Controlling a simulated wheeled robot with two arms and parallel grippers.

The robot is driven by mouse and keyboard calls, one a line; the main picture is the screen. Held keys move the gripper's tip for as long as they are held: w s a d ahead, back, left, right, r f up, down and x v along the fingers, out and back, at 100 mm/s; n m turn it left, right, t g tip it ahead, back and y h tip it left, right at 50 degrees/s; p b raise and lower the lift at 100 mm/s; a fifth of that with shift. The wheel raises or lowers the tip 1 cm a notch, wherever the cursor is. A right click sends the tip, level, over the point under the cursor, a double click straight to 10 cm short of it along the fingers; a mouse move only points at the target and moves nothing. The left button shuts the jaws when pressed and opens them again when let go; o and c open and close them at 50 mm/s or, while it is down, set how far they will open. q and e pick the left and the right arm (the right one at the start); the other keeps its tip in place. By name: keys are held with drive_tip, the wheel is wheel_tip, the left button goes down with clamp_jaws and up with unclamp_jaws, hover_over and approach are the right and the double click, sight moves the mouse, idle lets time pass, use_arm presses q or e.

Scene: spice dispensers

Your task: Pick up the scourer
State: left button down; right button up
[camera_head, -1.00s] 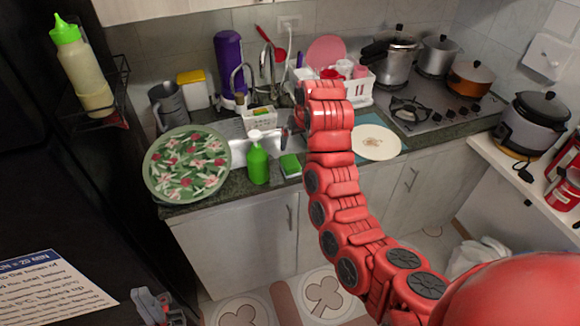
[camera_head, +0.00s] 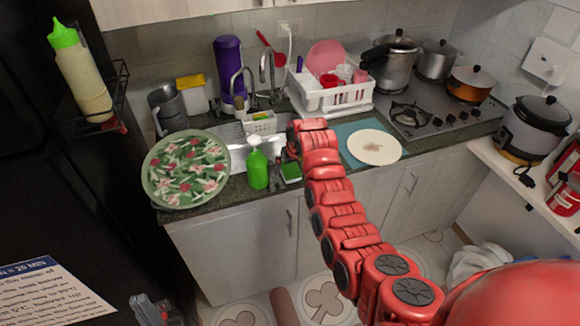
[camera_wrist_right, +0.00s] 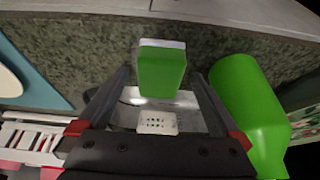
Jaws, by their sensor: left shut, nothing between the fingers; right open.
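The scourer (camera_head: 291,172) is a small green block with a pale edge, lying on the counter near its front edge, just right of the green soap bottle (camera_head: 258,170). In the right wrist view the scourer (camera_wrist_right: 162,72) shows between the two finger ends. My right gripper (camera_head: 283,154) is open and points down close above the scourer; whether it touches it cannot be told. My left gripper (camera_head: 150,308) is shut and empty at the bottom left, far from the counter.
The soap bottle also stands close beside one finger in the right wrist view (camera_wrist_right: 248,110). A floral plate (camera_head: 187,201) lies to the left. A white plate (camera_head: 374,147) on a blue mat lies to the right. The sink (camera_head: 238,150) and dish rack (camera_head: 330,98) are behind.

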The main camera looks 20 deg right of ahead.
drive_tip(key=shift+x, duration=0.95)
drive_tip(key=shift+w+r, duration=0.1)
drive_tip(key=c, duration=1.5)
drive_tip(key=shift+r, duration=0.1)
